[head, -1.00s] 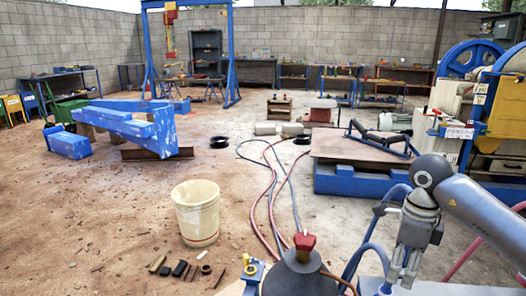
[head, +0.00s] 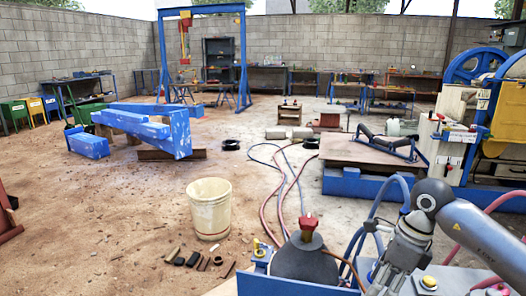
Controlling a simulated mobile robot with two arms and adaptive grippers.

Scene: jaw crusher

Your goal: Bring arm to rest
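My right arm (head: 470,232) comes in from the right edge, grey and silver with a dark round joint cap. Its gripper (head: 384,276) points down and to the left at the lower right, in front of the blue hoses. The fingertips are low in the picture and crowded by the parts behind them, so I cannot tell whether they are open or shut. I see nothing clearly held. My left arm and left gripper are not in view.
A dark cone-shaped part with a red top (head: 308,228) stands left of the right gripper. A cream bucket (head: 209,210) stands on the dirt floor. A low blue platform (head: 350,184) lies beyond the arm. The floor at left is mostly clear.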

